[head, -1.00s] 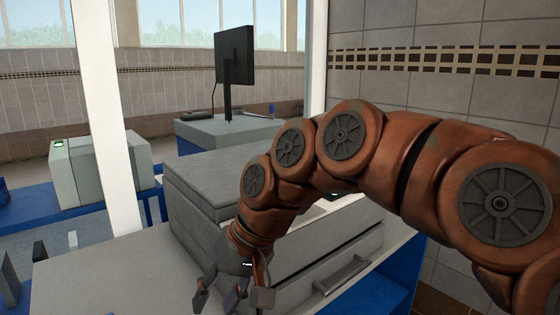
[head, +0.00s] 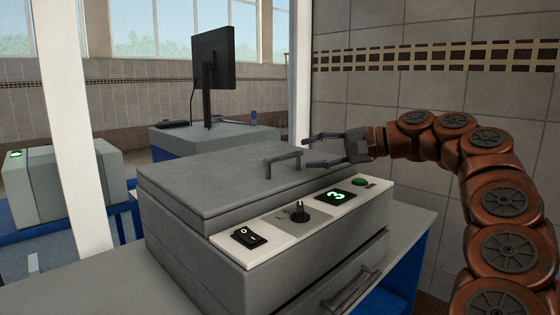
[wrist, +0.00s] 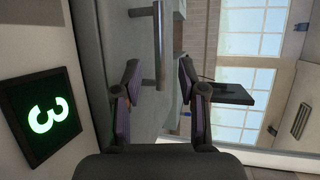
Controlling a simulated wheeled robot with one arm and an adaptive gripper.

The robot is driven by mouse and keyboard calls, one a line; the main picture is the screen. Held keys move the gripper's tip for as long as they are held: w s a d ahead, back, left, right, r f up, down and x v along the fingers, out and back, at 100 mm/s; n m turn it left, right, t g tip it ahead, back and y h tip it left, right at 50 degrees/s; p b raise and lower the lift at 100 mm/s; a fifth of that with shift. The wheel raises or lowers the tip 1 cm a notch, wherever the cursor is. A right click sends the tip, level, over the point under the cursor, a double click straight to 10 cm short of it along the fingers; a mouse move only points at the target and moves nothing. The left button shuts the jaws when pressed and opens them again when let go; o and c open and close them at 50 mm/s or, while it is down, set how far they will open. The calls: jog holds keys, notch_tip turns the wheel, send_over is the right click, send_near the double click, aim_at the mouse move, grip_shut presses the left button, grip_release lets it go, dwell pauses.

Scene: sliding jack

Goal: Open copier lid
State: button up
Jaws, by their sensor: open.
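The copier is a grey box on a counter, and its flat grey lid (head: 215,180) lies closed on top. A grey bar handle (head: 284,160) stands up from the lid near its right front edge. My gripper (head: 306,151) is open and empty, just right of the handle, with its fingers pointing left toward it. In the wrist view the handle (wrist: 158,45) is ahead of my open gripper (wrist: 162,75), a little beyond the fingertips. No contact between finger and handle can be made out.
The copier's front panel holds a black switch (head: 248,237), a dark knob (head: 299,213), a green-lit display (head: 335,197) and a green button (head: 359,182). A drawer handle (head: 350,289) sticks out below. A monitor (head: 213,65) stands behind. A tiled wall (head: 400,90) is at the right.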

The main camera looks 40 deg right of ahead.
aim_at(287, 157)
jog(key=shift+w+d+f, duration=0.1)
jog(key=shift+w+d, duration=0.1)
jog(key=x, duration=0.7)
jog(key=shift+w+a+p, duration=0.25)
jog(key=shift+p, duration=0.15)
grip_shut()
dwell(0.3)
